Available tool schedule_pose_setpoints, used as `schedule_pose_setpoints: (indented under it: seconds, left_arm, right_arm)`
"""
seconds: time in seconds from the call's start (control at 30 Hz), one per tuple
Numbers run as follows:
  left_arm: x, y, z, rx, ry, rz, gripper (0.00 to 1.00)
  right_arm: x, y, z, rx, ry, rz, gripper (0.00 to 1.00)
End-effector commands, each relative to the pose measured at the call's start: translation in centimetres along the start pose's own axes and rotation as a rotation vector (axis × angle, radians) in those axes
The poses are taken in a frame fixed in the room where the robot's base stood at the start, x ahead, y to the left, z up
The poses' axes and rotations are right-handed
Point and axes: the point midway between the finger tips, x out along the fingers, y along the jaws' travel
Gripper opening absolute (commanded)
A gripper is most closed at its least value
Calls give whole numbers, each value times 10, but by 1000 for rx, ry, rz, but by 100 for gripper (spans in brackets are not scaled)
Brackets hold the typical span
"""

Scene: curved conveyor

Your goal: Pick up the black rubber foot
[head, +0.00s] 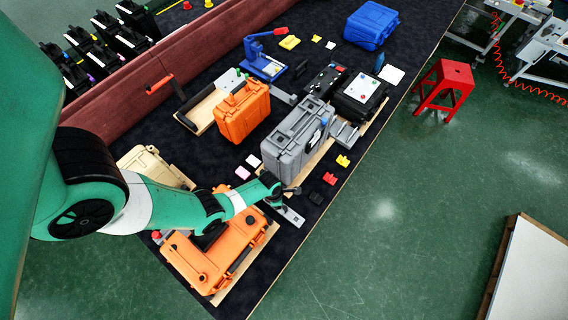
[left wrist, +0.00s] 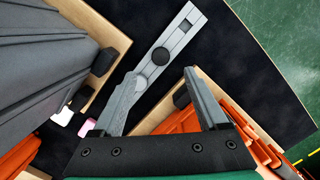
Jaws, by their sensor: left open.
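A small round black disc (left wrist: 160,56) that looks like the black rubber foot lies on a flat grey metal bar (left wrist: 177,38) in the left wrist view. The bar also shows in the head view (head: 292,216) on the dark mat, but the disc is hard to make out there. My left gripper (left wrist: 162,74) is open and empty. In the wrist image the disc appears between and just beyond its fingertips; the gap in height cannot be told. In the head view the left gripper (head: 286,194) is above the near end of the bar. My right gripper is not in view.
A grey case (head: 292,142) on a wooden board stands close beside the gripper. An orange case (head: 225,250) on another board lies on the near side. A black block (head: 316,198) and a red block (head: 330,178) sit to the right, near the mat's edge.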

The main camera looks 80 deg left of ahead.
Motion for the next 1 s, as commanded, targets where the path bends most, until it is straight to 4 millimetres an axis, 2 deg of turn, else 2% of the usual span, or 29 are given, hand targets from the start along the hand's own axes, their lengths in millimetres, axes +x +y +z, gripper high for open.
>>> schedule_pose_setpoints:
  seconds: [0.03, 0.1, 0.37, 0.47, 0.6, 0.7, 0.93, 0.97, 1.0]
  left_arm:
    - [20, 0, -1, 1, 0, 0, 76]
    - [30, 0, -1, 2, 0, 0, 76]
    - [34, 0, 0, 2, -1, 0, 76]
    - [46, 0, -1, 2, -1, 0, 76]
    - [71, -2, -3, 3, 0, 0, 76]
    - [84, -2, -2, 2, 1, -1, 76]
    - [83, -2, -1, 1, -1, 0, 76]
    - [83, -2, -1, 2, -1, 0, 74]
    - [83, -2, -1, 2, -1, 0, 67]
  right_arm:
    - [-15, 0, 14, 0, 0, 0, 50]
    - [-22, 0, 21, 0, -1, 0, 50]
    - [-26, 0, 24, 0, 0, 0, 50]
    - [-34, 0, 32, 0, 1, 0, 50]
    - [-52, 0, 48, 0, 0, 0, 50]
    - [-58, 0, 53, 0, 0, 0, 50]
    - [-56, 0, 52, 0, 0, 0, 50]
    - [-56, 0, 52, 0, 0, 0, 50]
    - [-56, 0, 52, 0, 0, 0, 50]
